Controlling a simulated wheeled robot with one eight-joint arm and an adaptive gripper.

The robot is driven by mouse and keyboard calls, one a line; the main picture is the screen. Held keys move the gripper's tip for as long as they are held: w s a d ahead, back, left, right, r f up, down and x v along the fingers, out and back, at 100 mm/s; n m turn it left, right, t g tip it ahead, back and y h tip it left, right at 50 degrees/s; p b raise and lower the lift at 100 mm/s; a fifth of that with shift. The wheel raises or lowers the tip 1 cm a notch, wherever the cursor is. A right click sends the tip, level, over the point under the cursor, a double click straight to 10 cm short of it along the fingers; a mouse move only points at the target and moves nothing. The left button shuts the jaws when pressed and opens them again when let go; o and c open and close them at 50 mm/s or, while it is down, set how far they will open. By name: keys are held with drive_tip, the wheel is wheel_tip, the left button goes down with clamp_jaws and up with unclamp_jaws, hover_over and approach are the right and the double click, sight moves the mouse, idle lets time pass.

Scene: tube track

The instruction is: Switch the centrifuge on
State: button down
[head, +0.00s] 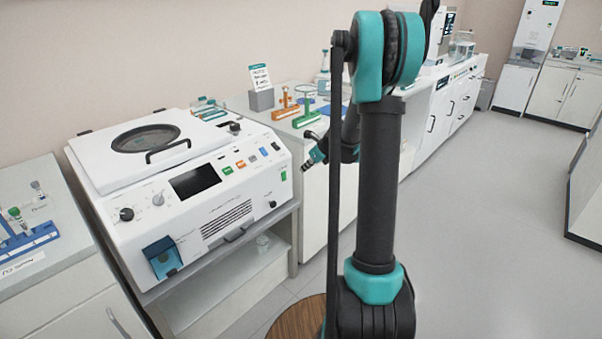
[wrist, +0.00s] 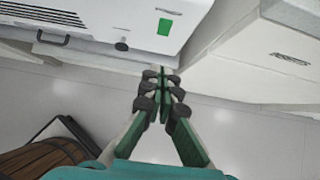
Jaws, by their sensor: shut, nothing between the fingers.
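The centrifuge (head: 235,190) is a white box at the left of the head view, with its lid (head: 110,165) down and a dark round window in it. Its front has a dark screen (head: 194,181), several coloured buttons and knobs. A green rocker switch (head: 283,175) is at the front's right end; it also shows in the wrist view (wrist: 164,27). A small black knob (wrist: 121,46) is below it. My gripper (head: 307,168) is just right of the centrifuge, its fingers together and empty. In the wrist view its fingertips (wrist: 165,72) are below the switch and apart from it.
A blue holder (head: 162,257) hangs on the centrifuge's front left. A cabinet (wrist: 262,50) stands close to the right, with a narrow gap between. Tube racks (head: 297,109) stand on that counter, and a blue rack (head: 28,240) is at far left. Floor at right is clear.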

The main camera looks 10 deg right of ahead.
sight(284, 176)
drive_tip(key=shift+s+d+r, duration=0.15)
drive_tip(key=shift+s+r, duration=0.05)
drive_tip(key=shift+r, duration=0.15)
drive_tip(key=shift+f, duration=0.1)
drive_tip(key=shift+s+d+f, duration=0.15)
drive_tip(key=shift+s+f, duration=0.05)
drive_tip(key=shift+f, duration=0.45)
drive_tip(key=shift+w+f, duration=0.1)
drive_tip(key=shift+w+a+r+x, duration=0.25)
drive_tip(key=shift+w+r+x, duration=0.05)
drive_tip(key=shift+x, duration=1.8)
drive_tip(key=shift+w+a+r+x, duration=0.25)
drive_tip(key=shift+r+x, duration=0.05)
drive_tip(key=shift+x, duration=1.8)
drive_tip(key=shift+w+a+r+x, duration=0.25)
drive_tip(key=shift+w+x, duration=0.05)
drive_tip(key=shift+x, duration=1.8)
